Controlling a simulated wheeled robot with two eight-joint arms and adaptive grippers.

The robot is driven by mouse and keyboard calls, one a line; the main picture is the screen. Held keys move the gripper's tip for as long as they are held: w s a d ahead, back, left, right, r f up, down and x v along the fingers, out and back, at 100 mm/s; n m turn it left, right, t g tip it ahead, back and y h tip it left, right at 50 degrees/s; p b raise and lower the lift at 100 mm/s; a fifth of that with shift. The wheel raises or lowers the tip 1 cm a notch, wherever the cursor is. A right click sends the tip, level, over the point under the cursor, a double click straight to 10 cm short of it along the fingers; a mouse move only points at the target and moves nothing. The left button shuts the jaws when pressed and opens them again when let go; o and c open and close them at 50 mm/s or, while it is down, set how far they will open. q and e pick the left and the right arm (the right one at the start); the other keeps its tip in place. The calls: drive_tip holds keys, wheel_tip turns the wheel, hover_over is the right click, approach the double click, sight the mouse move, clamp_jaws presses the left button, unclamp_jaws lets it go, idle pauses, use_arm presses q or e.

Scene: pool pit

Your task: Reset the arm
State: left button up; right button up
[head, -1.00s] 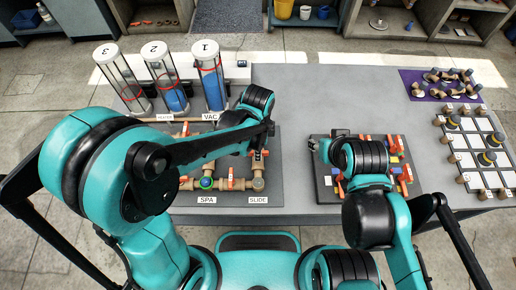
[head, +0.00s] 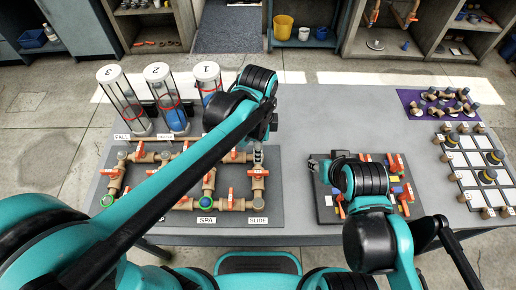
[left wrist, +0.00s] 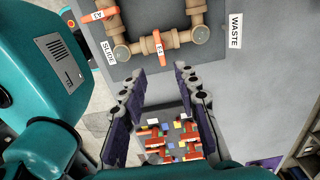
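My left arm crosses the pipe board (head: 230,180) from the lower left, with its wrist over the board's right part. In the left wrist view, my left gripper (left wrist: 158,75) is open. Its two dark fingers stand apart with nothing held between them. The SLIDE end of the pipe board also shows beyond the fingertips in that view (left wrist: 150,62). My right arm reaches over the valve tray (head: 326,213) at the front middle. Its gripper (head: 318,162) is small and partly hidden at the tray's left side, so its opening cannot be told.
Three clear numbered cylinders (head: 127,100) stand behind the pipe board. A purple mat (head: 410,99) with fittings and a white grid board (head: 465,160) with several posts are on the right. The grey table (head: 335,110) is clear between the cylinders and the mat.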

idle(0.4)
use_arm(q)
drive_tip(key=s+a+f+n+t+b, duration=0.1)
drive_tip(key=s+a+n+t+b, duration=0.1)
drive_tip(key=a+n, duration=0.7)
drive_tip(key=s+a+f+n+t+b, duration=0.1)
drive_tip(key=s+a+n+t+b, duration=0.1)
drive_tip(key=a+n+t, duration=0.3)
drive_tip(key=s+a+n, duration=0.1)
drive_tip(key=a+n, duration=0.3)
drive_tip(key=shift+s+f, duration=0.2)
drive_tip(key=shift+f, duration=0.2)
